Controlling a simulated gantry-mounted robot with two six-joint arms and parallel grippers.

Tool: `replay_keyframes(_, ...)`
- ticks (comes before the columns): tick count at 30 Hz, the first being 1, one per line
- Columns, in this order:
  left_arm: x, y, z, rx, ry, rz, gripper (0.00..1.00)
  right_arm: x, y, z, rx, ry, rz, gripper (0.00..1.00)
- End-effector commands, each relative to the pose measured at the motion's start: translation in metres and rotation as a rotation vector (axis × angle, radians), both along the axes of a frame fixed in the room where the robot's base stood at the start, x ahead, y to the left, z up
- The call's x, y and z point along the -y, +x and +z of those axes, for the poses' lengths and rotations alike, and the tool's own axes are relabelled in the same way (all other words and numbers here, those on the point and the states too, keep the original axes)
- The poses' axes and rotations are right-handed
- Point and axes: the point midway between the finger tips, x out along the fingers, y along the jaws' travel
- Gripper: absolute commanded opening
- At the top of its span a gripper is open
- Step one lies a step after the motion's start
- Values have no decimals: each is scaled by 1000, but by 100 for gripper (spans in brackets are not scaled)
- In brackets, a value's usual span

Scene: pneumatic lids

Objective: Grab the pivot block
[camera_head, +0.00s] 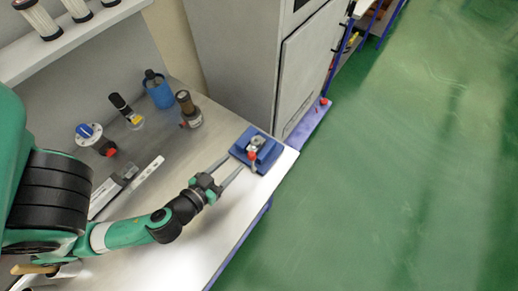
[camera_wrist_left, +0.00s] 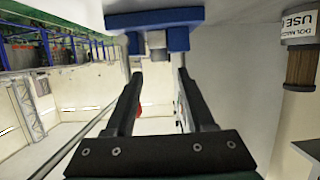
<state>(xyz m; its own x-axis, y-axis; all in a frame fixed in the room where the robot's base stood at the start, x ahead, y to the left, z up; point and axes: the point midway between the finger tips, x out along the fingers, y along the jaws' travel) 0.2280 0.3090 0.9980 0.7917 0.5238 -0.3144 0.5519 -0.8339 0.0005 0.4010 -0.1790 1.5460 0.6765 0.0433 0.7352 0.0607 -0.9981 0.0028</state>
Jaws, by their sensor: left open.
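A small grey metal piece (camera_head: 257,142), which looks like the pivot block, sits on a blue fixture (camera_head: 241,151) near the table's right corner. A small red part (camera_head: 252,155) shows at its near side. My left gripper (camera_head: 232,165) is open and empty, just left of the fixture, with its fingers pointing towards it. In the left wrist view the blue fixture (camera_wrist_left: 128,22) is at the top, with a grey piece (camera_wrist_left: 156,40) beyond and between the open fingertips (camera_wrist_left: 160,76). The fingers do not appear to touch it. My right gripper is not in view.
A brown-and-black cylinder (camera_head: 187,108), a blue container (camera_head: 158,90), a black-topped part (camera_head: 125,110) and a blue, white and red valve-like part (camera_head: 96,138) stand further back. A grey cabinet (camera_head: 262,70) rises behind the fixture. The table's front right is clear.

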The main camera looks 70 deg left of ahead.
Motion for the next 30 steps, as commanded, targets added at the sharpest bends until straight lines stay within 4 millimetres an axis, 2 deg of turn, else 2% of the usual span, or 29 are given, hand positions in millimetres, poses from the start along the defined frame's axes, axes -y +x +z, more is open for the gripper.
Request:
replay_keyframes(1,-4,3,-10,13,2,8,54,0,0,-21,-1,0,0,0)
replay_keyframes(2,-6,4,-8,19,7,7,54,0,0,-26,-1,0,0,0)
replay_keyframes(3,-8,7,-2,25,11,6,54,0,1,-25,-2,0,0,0)
replay_keyframes(4,-10,11,3,17,11,4,54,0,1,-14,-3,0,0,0)
replay_keyframes(9,-21,29,-2,19,10,3,54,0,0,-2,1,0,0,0)
replay_keyframes(19,-30,45,-8,17,12,-4,54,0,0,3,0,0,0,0)
replay_keyframes(24,-46,70,-6,21,11,0,54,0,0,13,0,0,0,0)
replay_keyframes(25,-48,74,-10,19,12,-2,54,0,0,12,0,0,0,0)
replay_keyframes(30,-55,85,-16,16,12,-4,54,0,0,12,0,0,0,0)
